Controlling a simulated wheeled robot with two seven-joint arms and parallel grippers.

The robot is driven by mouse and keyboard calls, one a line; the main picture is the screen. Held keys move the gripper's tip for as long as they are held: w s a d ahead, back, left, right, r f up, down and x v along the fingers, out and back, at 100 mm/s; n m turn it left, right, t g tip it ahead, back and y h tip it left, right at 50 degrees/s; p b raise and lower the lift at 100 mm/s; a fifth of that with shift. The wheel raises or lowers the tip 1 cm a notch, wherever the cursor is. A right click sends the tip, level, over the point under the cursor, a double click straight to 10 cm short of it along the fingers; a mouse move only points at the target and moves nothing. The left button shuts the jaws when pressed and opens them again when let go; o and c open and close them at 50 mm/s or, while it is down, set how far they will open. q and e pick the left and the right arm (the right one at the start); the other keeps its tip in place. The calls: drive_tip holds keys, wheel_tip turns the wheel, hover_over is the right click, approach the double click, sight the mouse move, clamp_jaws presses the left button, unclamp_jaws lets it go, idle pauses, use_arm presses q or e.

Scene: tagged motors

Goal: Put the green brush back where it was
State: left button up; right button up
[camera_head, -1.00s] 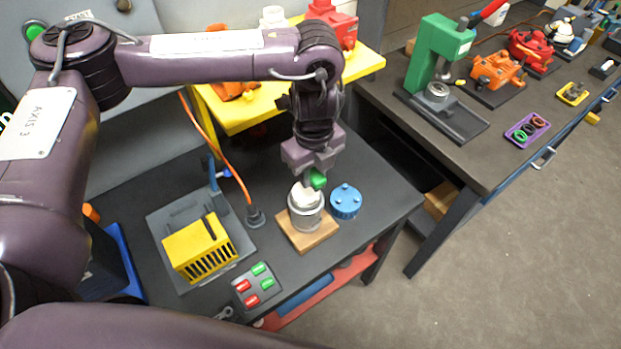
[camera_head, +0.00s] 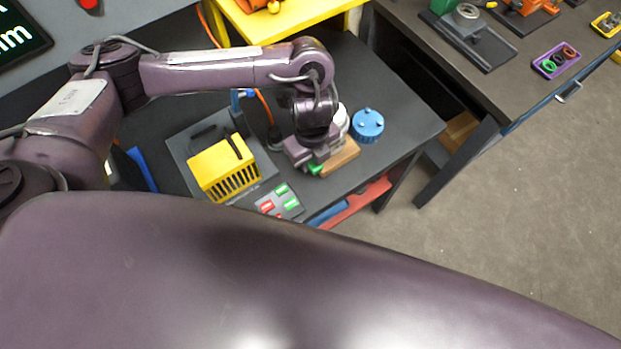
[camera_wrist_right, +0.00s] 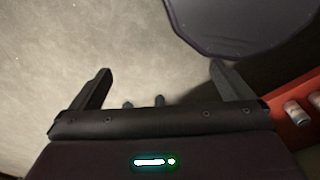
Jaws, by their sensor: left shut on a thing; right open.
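The green brush (camera_head: 315,168) shows only as a small green piece at the fingertips of my left gripper (camera_head: 313,162), which is shut on it. The rest of the brush is hidden by the gripper. The gripper is low, in front of and to the left of a silver motor housing with a white top (camera_head: 342,117). The housing is mostly hidden behind my wrist and stands by a wooden board (camera_head: 346,157). My right gripper (camera_wrist_right: 160,72) is open and empty in the right wrist view, with bare floor between its fingers.
A blue round cap (camera_head: 367,125) stands right of the board. A yellow slotted box (camera_head: 222,168) and a red-and-green button panel (camera_head: 279,202) lie left. A purple tray (camera_head: 556,61) is on the other bench. My own arm covers the bottom.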

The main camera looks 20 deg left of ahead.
use_arm(q)
drive_tip(key=b, duration=0.2)
hover_over(310, 186)
drive_tip(key=f, duration=0.5)
drive_tip(key=shift+s+f, duration=0.15)
drive_tip(key=shift+s, duration=0.05)
wheel_tip(310, 186, down, 2)
drive_tip(key=shift+a+f+b, duration=0.15)
drive_tip(key=shift+f+b, duration=0.1)
drive_tip(key=shift+b, duration=0.1)
drive_tip(key=shift+w+f, duration=0.1)
drive_tip(key=shift+f, duration=0.1)
wheel_tip(310, 186, down, 3)
drive_tip(key=shift+f+b, duration=0.2)
drive_tip(key=shift+b, duration=0.9)
drive_tip(key=shift+f, duration=0.2)
use_arm(e)
drive_tip(key=f, duration=0.3)
drive_tip(key=a+f, duration=0.1)
drive_tip(key=f, duration=0.1)
drive_tip(key=shift+s+f, duration=0.15)
drive_tip(key=shift+s, duration=0.1)
drive_tip(key=shift+d+f, duration=0.1)
drive_tip(key=shift+d, duration=0.05)
